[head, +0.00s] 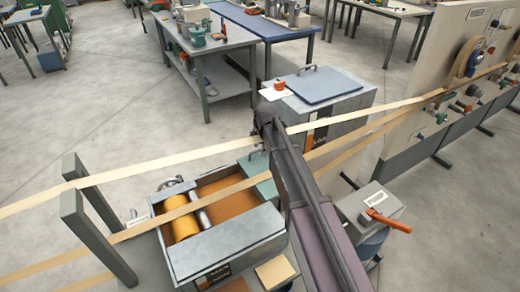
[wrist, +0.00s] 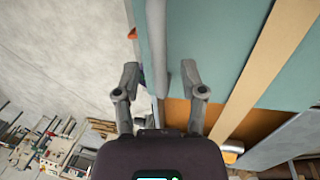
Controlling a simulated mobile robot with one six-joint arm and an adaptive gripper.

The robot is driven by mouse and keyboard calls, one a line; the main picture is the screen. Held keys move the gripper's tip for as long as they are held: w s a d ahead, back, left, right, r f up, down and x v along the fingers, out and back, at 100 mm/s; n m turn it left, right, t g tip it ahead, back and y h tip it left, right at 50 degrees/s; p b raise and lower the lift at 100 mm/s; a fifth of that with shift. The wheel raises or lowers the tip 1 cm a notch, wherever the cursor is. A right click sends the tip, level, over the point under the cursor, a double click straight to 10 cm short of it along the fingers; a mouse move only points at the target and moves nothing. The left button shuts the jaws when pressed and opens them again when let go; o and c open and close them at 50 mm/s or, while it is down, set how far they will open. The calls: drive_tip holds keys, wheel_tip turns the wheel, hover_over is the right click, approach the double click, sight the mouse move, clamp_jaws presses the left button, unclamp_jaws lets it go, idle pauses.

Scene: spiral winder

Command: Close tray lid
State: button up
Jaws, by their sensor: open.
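The tray (head: 230,245) is a grey open-topped box at the bottom middle of the head view, with an orange inside and a yellow roller. Its teal lid (head: 263,178) shows at the far right end of the tray, partly hidden by my arm. In the wrist view the lid (wrist: 205,35) fills the upper right, with the orange tray inside (wrist: 180,112) uncovered below it. A grey bar (wrist: 157,40) runs along the lid's left edge. My gripper (wrist: 160,70) is open, its fingertips on either side of the bar's line. I cannot tell whether they touch it.
Tan bands (head: 150,160) cross above the tray; one (wrist: 262,60) passes right of my gripper. A grey post frame (head: 85,215) stands left. A box with an orange handle (head: 388,220) stands right. A blue-topped cabinet (head: 322,85) stands behind.

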clamp_jaws()
drive_tip(key=shift+s, duration=0.1)
